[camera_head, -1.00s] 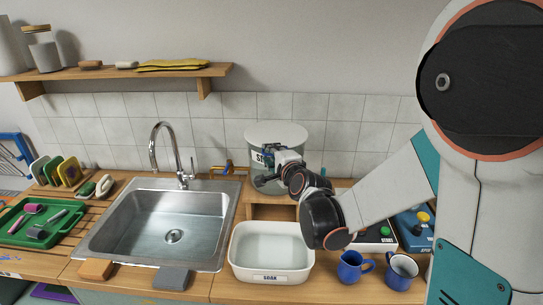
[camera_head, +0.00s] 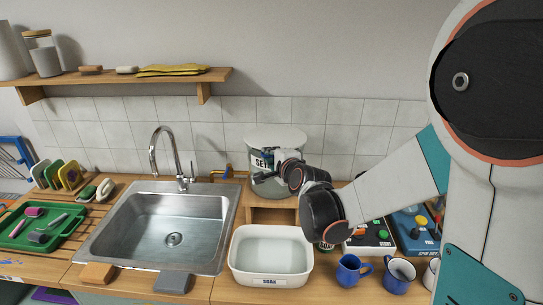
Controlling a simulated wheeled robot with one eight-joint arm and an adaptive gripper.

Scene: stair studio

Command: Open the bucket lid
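The bucket (camera_head: 293,157) is a grey cylinder with a label whose visible letters read "SET". It stands upright on a small wooden stand behind the white basin. Its pale round lid (camera_head: 275,135) lies flat on top and looks closed. My gripper (camera_head: 259,169) is at the bucket's front left side, below the lid's rim. Its fingers are small and dark, and I cannot tell whether they are open or touch the bucket. My wrist hides the bucket's lower right front.
A white basin (camera_head: 270,282) labelled "SOAK" stands in front of the stand. The metal sink (camera_head: 150,262) with its tap (camera_head: 183,178) is to the left. A wooden shelf (camera_head: 120,79) hangs above left.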

